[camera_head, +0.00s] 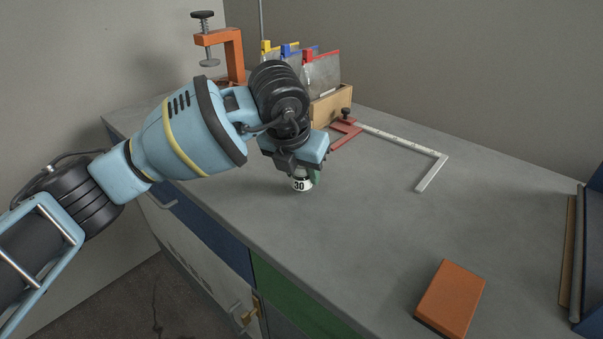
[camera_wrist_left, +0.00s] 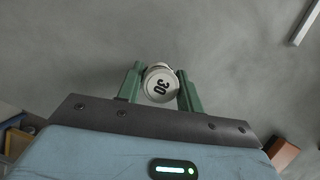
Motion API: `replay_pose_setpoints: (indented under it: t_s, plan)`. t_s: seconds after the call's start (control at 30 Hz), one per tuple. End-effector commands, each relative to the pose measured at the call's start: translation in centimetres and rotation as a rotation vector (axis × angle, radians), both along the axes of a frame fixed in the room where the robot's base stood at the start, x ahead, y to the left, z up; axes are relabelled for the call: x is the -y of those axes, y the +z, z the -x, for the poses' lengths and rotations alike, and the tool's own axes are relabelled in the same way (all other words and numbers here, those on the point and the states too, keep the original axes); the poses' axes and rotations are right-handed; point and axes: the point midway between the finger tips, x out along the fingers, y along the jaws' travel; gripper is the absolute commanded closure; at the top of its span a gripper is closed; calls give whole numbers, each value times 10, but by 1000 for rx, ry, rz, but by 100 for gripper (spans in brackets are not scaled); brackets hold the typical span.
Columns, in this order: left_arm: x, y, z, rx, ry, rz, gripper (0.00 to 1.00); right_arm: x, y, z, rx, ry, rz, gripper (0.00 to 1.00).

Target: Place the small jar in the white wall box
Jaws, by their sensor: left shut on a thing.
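The small jar (camera_head: 301,184) is white with a dark lower band and the number 30 on its label. My left gripper (camera_head: 304,174) is shut on it from above, close to the bench top. I cannot tell whether the jar touches the bench. In the left wrist view the jar's round top (camera_wrist_left: 160,85), also marked 30, sits between the two green fingers of the left gripper (camera_wrist_left: 161,88). No white wall box shows in either view. My right gripper is not in view.
The grey bench (camera_head: 370,210) is clear around the jar. An orange-brown block (camera_head: 450,298) lies at the front right. A metal square (camera_head: 415,148), a wooden file holder (camera_head: 330,105) and an orange clamp (camera_head: 233,55) stand or lie behind. A dark tray edge (camera_head: 590,255) is at the right.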

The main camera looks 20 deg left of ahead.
Motion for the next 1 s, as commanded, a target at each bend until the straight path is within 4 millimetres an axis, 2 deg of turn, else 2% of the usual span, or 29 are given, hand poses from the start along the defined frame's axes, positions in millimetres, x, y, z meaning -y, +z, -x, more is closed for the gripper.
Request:
replay_pose_setpoints:
  t_s: [0.2,0.37,0.8,1.0]
  plan:
    - [0,32,1,4,-2,2,91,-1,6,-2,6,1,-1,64]
    - [-11,30,27,2,-2,-1,91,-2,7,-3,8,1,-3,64]
    - [-43,38,115,1,0,-1,91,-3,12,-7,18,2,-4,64]
    - [-52,40,139,1,0,1,91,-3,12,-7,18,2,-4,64]
